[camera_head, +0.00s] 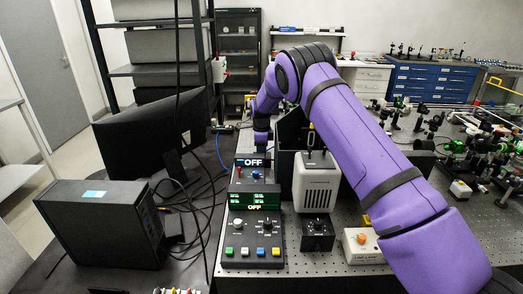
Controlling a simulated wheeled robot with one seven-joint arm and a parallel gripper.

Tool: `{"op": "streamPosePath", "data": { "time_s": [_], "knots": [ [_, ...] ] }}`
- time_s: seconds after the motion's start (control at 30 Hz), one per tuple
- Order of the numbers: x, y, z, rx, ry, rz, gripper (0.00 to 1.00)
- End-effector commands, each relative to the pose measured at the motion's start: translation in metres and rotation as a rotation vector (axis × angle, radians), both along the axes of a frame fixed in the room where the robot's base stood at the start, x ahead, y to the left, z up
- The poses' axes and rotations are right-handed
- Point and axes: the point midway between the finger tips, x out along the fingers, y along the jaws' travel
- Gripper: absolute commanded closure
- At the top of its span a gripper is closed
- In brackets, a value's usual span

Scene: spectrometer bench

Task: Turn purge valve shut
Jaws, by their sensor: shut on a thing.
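My purple arm comes in from the lower right, bends at the top middle, and runs down behind the consoles. My wrist (262,126) points down just behind the small console with a lit OFF display (252,162). My gripper's fingers are hidden there, so what they touch does not show. I cannot pick out the purge valve for certain. A small dark fitting (222,128) sits left of my wrist, near a thin blue hose (219,152); I cannot tell whether it is the valve.
A larger control console (252,228) with coloured buttons stands in front. A pale instrument (317,182) and a black knob box (318,234) stand to its right. A monitor (150,125) and a dark computer box (105,222) fill the left. Optics crowd the perforated bench at right.

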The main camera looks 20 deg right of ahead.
Motion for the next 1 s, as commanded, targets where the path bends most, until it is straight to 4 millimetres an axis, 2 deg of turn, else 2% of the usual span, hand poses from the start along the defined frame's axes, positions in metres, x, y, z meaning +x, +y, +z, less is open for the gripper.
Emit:
{"op": "streamPosePath", "data": {
  "time_s": [0.5, 0.7, 1.0],
  "knots": [
    [0.0004, -0.0002, 0.0005, 0.0, -0.002, 0.411, 1.0],
    [0.0004, -0.0003, 0.0006, -0.001, -0.002, 0.509, 1.0],
    [0.0005, -0.0001, 0.0007, 0.0, -0.002, 0.568, 1.0]
  ]
}}
